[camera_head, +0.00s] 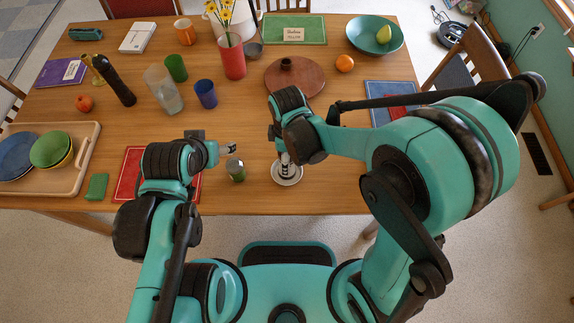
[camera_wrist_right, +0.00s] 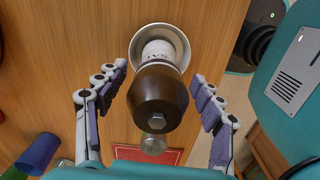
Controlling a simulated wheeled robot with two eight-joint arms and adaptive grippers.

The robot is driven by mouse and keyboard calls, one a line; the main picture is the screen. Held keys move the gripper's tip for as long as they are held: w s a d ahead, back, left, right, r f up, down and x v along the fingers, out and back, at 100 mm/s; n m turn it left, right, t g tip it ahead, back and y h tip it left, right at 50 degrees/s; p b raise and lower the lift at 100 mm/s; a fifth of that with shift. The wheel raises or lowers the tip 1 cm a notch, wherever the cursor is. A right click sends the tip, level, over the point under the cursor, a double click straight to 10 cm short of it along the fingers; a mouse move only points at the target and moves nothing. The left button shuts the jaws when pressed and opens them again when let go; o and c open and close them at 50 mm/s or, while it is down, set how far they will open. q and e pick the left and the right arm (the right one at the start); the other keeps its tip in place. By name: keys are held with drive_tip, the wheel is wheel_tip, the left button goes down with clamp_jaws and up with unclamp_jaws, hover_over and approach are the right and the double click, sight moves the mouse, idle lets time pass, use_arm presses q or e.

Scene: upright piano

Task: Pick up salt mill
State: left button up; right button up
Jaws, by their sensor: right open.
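The salt mill (camera_wrist_right: 158,92) has a dark brown wooden top and a white body with dark lettering. It stands upright on a small white dish (camera_wrist_right: 184,40). In the head view the mill (camera_head: 285,168) is mostly hidden under my right wrist, and the dish (camera_head: 290,181) shows near the table's front edge. My right gripper (camera_wrist_right: 160,76) is open, with one finger on each side of the mill and visible gaps between them. My left gripper (camera_head: 228,149) hovers to the left of the mill, near a small jar; its finger opening is unclear.
The small jar (camera_head: 236,170) stands just left of the dish. A red mat (camera_head: 128,180) lies under my left arm. A blue cup (camera_head: 206,94), a glass pitcher (camera_head: 163,92) and a round wooden board (camera_head: 294,78) stand farther back. Bare wood surrounds the dish.

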wheel_tip(320, 180, down, 4)
drive_tip(key=shift+w+r+b, duration=0.15)
drive_tip(key=shift+r+b, duration=0.05)
drive_tip(key=shift+b, duration=0.4)
drive_tip(key=shift+r, duration=0.1)
drive_tip(key=c, duration=1.5)
drive_tip(key=shift+r, duration=0.15)
